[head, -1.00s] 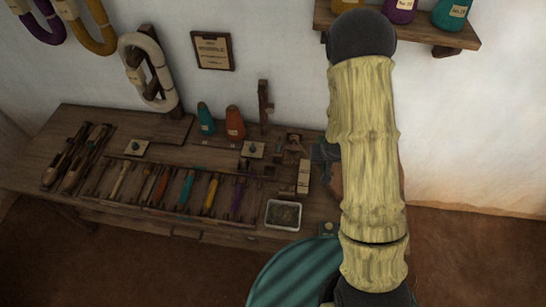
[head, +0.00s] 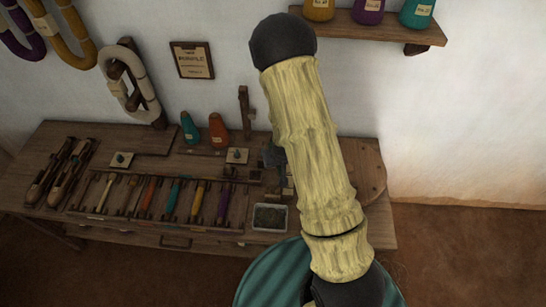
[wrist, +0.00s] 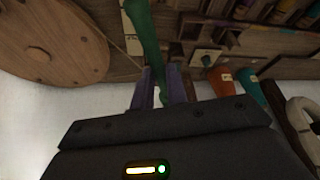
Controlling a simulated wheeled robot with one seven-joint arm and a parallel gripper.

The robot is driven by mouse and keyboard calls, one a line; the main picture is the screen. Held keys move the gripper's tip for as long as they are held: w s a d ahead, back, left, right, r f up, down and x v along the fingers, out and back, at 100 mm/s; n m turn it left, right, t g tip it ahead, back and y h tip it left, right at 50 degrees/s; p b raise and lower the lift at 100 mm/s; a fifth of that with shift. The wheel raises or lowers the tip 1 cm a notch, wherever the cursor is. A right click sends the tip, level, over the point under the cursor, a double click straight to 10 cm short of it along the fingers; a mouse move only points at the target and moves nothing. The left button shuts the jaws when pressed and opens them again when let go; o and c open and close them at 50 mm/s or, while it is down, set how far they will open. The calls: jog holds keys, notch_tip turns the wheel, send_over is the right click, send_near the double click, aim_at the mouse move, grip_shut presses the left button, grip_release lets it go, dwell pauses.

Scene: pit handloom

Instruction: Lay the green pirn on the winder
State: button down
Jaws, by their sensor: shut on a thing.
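My gripper (wrist: 165,88) is shut on the green pirn (wrist: 143,25) in the wrist view. The pirn sticks out beyond the fingers, towards the top of the picture. In the head view my gripper (head: 274,157) is small, over the right part of the bench, and the pirn cannot be made out. The winder's round wooden wheel (head: 369,168) stands at the bench's right end, partly behind my arm. The wheel (wrist: 48,38) also shows at the upper left of the wrist view, with a thin cord running from it. The winder's spindle end is largely hidden.
A rack (head: 110,212) holds several coloured pirns. A grey tray (head: 270,217) sits to its right. Teal (head: 190,129) and orange (head: 218,131) cones and a wooden post (head: 245,110) stand at the back. Shuttles (head: 60,170) lie at the left.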

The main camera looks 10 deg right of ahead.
jog(key=shift+f, duration=0.15)
jog(key=shift+w+a+f+b, duration=0.15)
jog(key=shift+f+b, duration=0.1)
jog(key=shift+b, duration=0.3)
jog(key=w+f+m+h+b, duration=0.1)
jog(key=w+f+m+b, duration=0.2)
jog(key=b, duration=0.9)
jog(key=shift+w+f+m+g, duration=0.3)
jog(key=shift+w+f, duration=0.2)
jog(key=shift+w, duration=0.75)
jog(key=shift+f, duration=0.1)
notch_tip(320, 180, down, 9)
jog(key=b, duration=0.8)
jog(key=shift+f, duration=0.1)
